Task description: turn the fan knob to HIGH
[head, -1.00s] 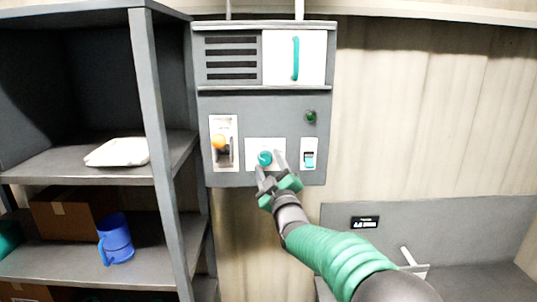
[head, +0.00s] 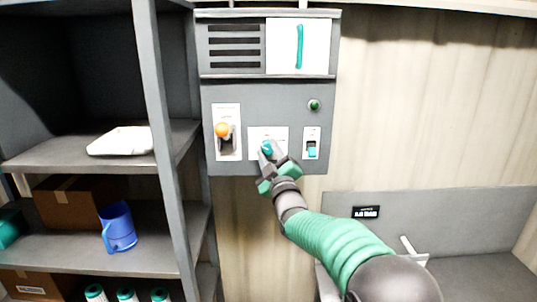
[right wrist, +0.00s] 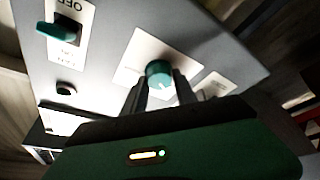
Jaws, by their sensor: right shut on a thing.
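The teal fan knob (head: 267,148) sits on a white plate in the lower middle of the grey wall panel. In the right wrist view the round knob (right wrist: 159,73) shows a small white mark near its lower edge. My right gripper (head: 269,156) reaches up from below. Its two fingers (right wrist: 160,82) are shut on the knob, one on each side. They partly cover the knob and its plate in the head view, and I cannot read any setting label there. My left gripper is not in view.
An orange-tipped lever (head: 222,131) is left of the knob, and a teal rocker switch (head: 311,150) is right of it. A green button (head: 314,105) is above the switch. A grey shelf (head: 163,150) stands close on the left with a blue mug (head: 118,227).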

